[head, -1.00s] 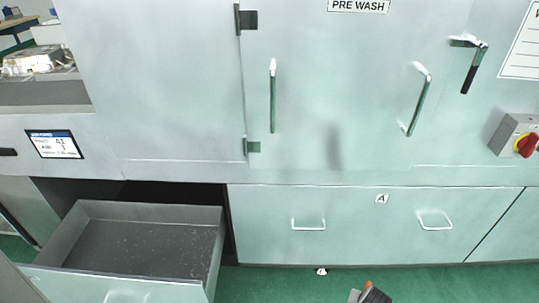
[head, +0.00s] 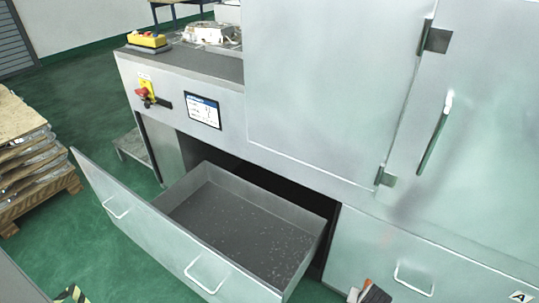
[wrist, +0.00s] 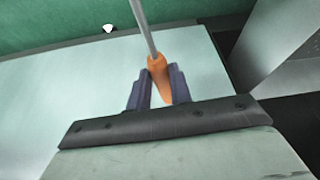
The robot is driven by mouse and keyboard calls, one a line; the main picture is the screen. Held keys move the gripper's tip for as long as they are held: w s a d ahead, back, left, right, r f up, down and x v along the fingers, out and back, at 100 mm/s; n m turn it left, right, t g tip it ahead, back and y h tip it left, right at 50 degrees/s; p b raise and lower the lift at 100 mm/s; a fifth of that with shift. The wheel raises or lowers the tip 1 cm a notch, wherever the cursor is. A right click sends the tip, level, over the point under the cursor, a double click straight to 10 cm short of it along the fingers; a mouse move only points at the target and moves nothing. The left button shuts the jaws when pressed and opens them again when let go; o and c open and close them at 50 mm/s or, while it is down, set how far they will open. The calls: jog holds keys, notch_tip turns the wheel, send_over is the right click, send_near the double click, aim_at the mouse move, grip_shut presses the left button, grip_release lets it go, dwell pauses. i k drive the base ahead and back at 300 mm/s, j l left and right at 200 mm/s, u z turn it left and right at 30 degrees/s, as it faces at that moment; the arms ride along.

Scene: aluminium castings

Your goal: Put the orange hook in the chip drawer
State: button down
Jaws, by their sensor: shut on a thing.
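The orange hook (wrist: 159,78) shows in the wrist view as an orange handle with a thin grey rod running up out of the picture. My gripper (wrist: 157,86) is shut on the handle, one dark finger on each side. The hook's far end is out of view. In the head view only a bit of my gripper (head: 376,294) shows at the bottom edge. The chip drawer (head: 258,197) is pulled open left of it, a grey bin with small pale specks on its floor. My gripper is apart from the drawer, to its right.
The drawer's tall front panel (head: 160,232) has two handles. A closed drawer front (head: 425,258) marked A lies to the right, below the washer cabinet door (head: 330,90). A loaded wooden pallet (head: 30,165) stands at the far left. Green floor (head: 95,225) is clear between.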

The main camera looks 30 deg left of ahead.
aim_at(253, 254)
jog(key=i+l+u, duration=0.15)
jog(key=l+u, duration=0.25)
jog(key=i+l+u, duration=0.15)
jog(key=u, duration=0.2)
jog(key=i+l, duration=0.4)
jog(key=l+u, duration=0.05)
